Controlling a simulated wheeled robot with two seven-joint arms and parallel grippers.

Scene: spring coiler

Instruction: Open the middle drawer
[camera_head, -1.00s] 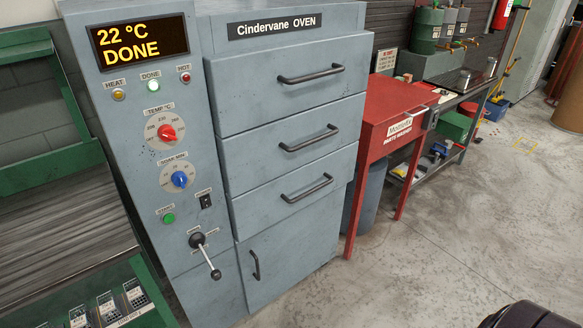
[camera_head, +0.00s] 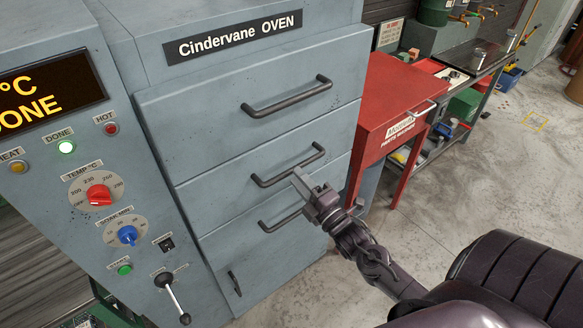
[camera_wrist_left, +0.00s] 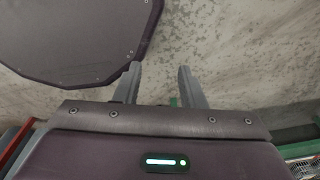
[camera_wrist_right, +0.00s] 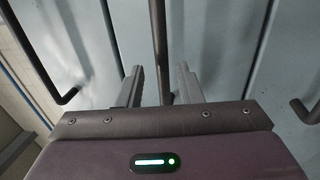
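The middle drawer (camera_head: 225,190) of the grey oven cabinet is shut, its front level with the drawers above and below. In the right wrist view the handle (camera_wrist_right: 158,45) runs between the two spread fingers of my right gripper (camera_wrist_right: 159,86). The fingers are open and do not look closed on the bar. My left gripper (camera_wrist_left: 157,80) is open and empty in the left wrist view, over the floor. It is outside the head view.
The top drawer handle (camera_head: 288,97) and lower drawer handle (camera_head: 280,220) lie close above and below. The control panel with a lever (camera_head: 172,295) is at left. A red table (camera_head: 385,105) stands just right of the oven. Open floor (camera_head: 480,185) lies further right.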

